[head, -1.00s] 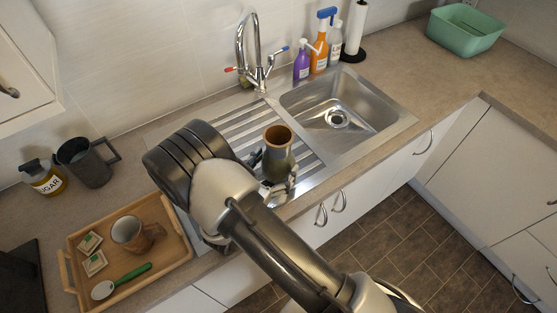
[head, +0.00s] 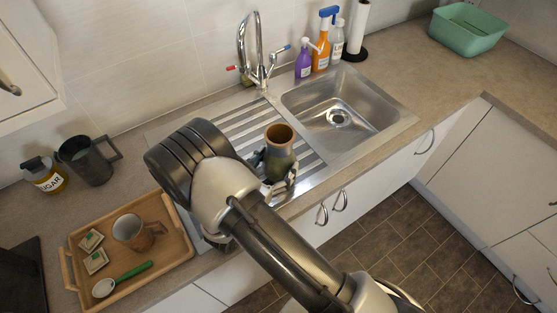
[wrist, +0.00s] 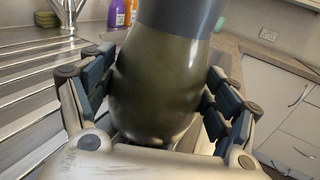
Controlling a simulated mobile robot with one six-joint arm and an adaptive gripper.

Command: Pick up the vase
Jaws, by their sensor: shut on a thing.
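The vase (head: 279,146) is dark olive green with a grey band near the neck and a brown rim. It stands upright at the front of the sink's ribbed drainer in the head view. In the wrist view the vase (wrist: 160,85) fills the middle, its top cut off by the frame. My gripper (wrist: 160,100) has a finger pressed on each side of the vase's body. In the head view my gripper (head: 277,165) is partly hidden by the vase and my arm. I cannot tell whether the vase's base touches the drainer.
The tap (head: 257,60) rises behind the drainer, and the sink basin (head: 335,112) lies to the right. Several bottles (head: 322,48) stand at the back. A wooden tray (head: 176,262) with a mug (head: 128,231) is at lower left. A green tub (head: 466,30) is at far right.

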